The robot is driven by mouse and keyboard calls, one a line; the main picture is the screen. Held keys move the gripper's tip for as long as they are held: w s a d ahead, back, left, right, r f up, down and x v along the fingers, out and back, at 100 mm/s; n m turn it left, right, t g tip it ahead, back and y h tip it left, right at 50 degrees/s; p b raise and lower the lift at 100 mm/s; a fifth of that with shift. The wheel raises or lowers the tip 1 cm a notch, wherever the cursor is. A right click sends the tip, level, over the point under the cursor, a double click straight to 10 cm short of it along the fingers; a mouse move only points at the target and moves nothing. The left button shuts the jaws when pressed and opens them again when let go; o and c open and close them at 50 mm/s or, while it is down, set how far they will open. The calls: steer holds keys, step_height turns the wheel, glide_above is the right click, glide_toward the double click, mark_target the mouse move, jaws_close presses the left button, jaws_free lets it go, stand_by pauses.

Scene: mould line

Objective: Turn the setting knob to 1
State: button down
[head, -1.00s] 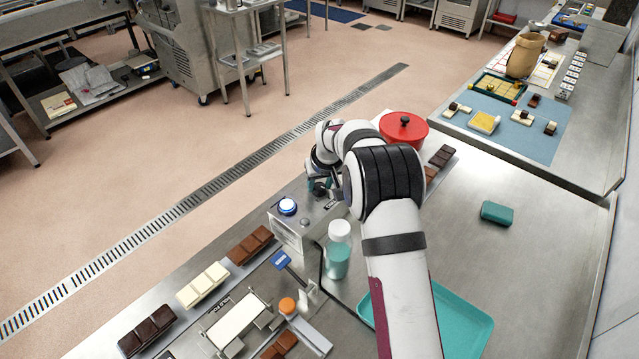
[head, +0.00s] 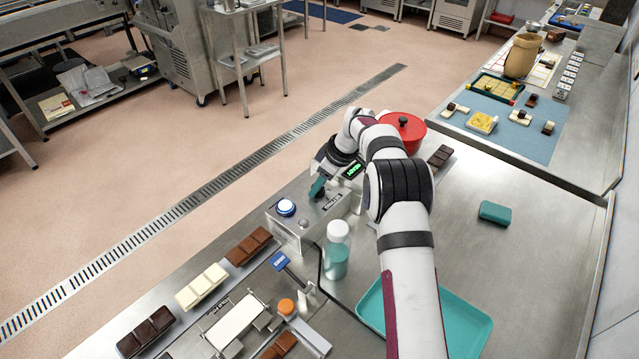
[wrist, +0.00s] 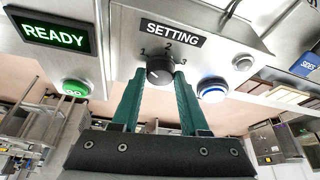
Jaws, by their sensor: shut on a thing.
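The black setting knob (wrist: 160,70) is on the metal control box (head: 290,232), under a "SETTING" label (wrist: 172,33) in the wrist view. A "2" shows above the knob; the marks on both sides are small. A pale pointer line shows on the knob's face, but I cannot tell which number it points to. My gripper (wrist: 160,80) has one teal finger on each side of the knob and is shut on it. In the head view my gripper (head: 317,187) is at the box's top, and the knob is hidden there.
A green "READY" display (wrist: 47,35) and a lit green "GO" button (wrist: 75,88) are left of the knob in the wrist view. A capped bottle (head: 337,250) and a red pot (head: 404,130) stand near my arm.

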steer(key=shift+n, duration=0.4)
steer(key=shift+c, duration=2.1)
jaws_free()
steer(key=v, duration=1.5)
steer(key=shift+w+d+r, duration=0.15)
steer(key=shift+d+r, duration=0.1)
steer(key=shift+r, duration=0.1)
